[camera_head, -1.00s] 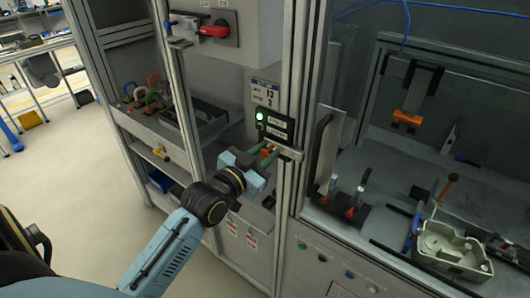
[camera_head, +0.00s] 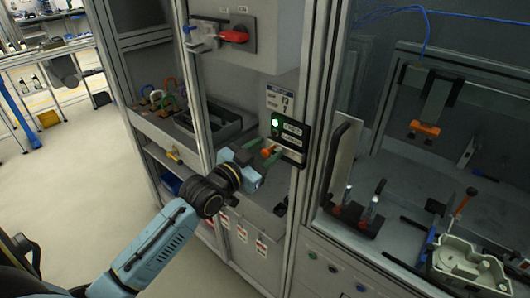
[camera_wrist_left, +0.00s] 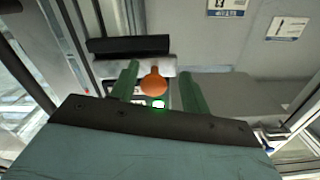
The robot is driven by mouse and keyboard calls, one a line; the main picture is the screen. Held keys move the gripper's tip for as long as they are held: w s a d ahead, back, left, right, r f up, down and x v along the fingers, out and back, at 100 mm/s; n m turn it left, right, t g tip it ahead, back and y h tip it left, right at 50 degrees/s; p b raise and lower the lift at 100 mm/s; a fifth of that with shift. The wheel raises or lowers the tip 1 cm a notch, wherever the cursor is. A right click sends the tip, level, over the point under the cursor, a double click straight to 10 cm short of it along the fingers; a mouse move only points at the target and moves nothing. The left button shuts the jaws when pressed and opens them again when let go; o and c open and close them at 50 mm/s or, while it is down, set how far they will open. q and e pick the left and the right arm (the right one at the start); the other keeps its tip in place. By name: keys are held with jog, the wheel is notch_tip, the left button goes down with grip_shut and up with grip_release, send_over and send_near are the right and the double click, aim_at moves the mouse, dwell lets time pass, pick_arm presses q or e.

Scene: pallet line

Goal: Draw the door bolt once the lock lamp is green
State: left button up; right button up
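The lock lamp (camera_head: 275,122) on the black panel beside the door frame glows green; a green light also shows in the left wrist view (camera_wrist_left: 158,104). The orange bolt knob (camera_wrist_left: 153,84) sits between the two green fingers of my left gripper (camera_wrist_left: 159,82), with a gap visible on each side. In the head view the left gripper (camera_head: 266,150) is just below the lamp, at the orange knob (camera_head: 268,152), and partly hides the bolt. The fingers are open. My right gripper is not in view.
A red rotary switch (camera_head: 234,36) is above on the cabinet. Coloured padlocks (camera_head: 163,92) stand on the left shelf. The door handle (camera_head: 340,160) is right of the bolt. Behind the glass are an orange-tipped tool (camera_head: 425,128) and a pale housing (camera_head: 468,262).

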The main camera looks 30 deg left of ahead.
pick_arm(q)
jog(key=shift+d, duration=0.15)
jog(key=shift+s+f, duration=0.1)
jog(key=shift+s, duration=0.45)
jog(key=s+a+b, duration=0.1)
jog(key=s+a, duration=0.1)
jog(key=s, duration=1)
jog(key=shift+b, duration=0.35)
jog(key=shift+a, duration=0.1)
jog(key=a+f+n+g+y+b, duration=0.1)
jog(key=a+f+g, duration=0.1)
jog(key=f, duration=1)
jog(key=a+f+n+g+y+b, duration=0.2)
jog(key=f, duration=1)
jog(key=s+f+g+b, duration=0.1)
jog(key=s+f+g, duration=0.15)
jog(key=f, duration=0.65)
jog(key=s+f+g, duration=0.2)
jog(key=s+f, duration=0.2)
jog(key=f, duration=0.5)
jog(key=s+d+f+g+b, duration=0.2)
jog(key=s+d+f+g, duration=0.2)
jog(key=s+f, duration=0.8)
jog(key=s+d+f+g+b, duration=0.2)
jog(key=s+d+f+g, duration=0.2)
jog(key=s+d+f, duration=0.3)
jog(key=s+f, duration=0.5)
jog(key=s, duration=0.4)
jog(key=shift+f+m, duration=0.2)
jog(key=shift+m, duration=0.1)
